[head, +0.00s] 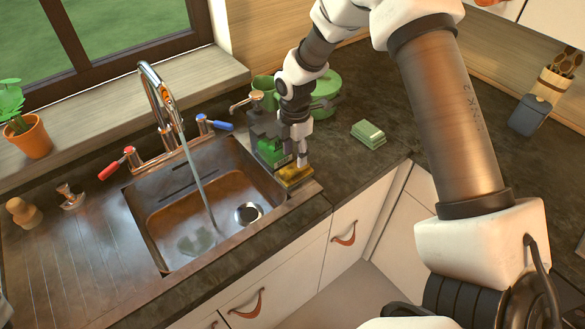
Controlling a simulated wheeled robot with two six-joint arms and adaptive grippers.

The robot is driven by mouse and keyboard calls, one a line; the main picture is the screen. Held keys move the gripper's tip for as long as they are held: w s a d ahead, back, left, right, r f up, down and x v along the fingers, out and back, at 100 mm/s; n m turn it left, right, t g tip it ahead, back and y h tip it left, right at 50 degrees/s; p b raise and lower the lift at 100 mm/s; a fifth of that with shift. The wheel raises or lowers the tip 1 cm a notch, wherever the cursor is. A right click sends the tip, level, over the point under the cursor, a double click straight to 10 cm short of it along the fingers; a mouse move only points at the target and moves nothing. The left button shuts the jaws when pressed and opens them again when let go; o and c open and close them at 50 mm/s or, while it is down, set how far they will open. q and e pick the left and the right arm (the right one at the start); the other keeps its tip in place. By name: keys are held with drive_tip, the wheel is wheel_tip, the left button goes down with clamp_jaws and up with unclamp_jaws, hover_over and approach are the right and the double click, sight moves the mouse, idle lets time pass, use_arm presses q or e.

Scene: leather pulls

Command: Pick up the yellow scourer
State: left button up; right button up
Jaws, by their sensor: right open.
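My left gripper is not in view.
A green item (271,151) stands right behind the scourer, partly hidden by my wrist. The sink (170,215) lies to the left with water running from the tap (160,95).

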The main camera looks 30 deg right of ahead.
sight(295, 165)
wheel_tip(295, 165, down, 5)
drive_tip(key=shift+r+p, duration=0.2)
drive_tip(key=shift+p, duration=0.3)
drive_tip(key=shift+s, duration=0.1)
clamp_jaws()
drive_tip(key=shift+r, duration=0.1)
drive_tip(key=shift+r+b, duration=0.55)
drive_tip(key=shift+r, duration=0.05)
wheel_tip(295, 165, up, 2)
drive_tip(key=shift+a+r+b, duration=0.1)
drive_tip(key=shift+a+b, duration=0.05)
drive_tip(key=shift+b, duration=0.4)
drive_tip(key=s+a+r+b, duration=0.1)
drive_tip(key=s+a+b, duration=0.2)
drive_tip(key=s+a, duration=0.7)
drive_tip(key=shift+s+r+b, duration=0.2)
drive_tip(key=shift+s+b, duration=0.2)
drive_tip(key=shift+s, duration=0.7)
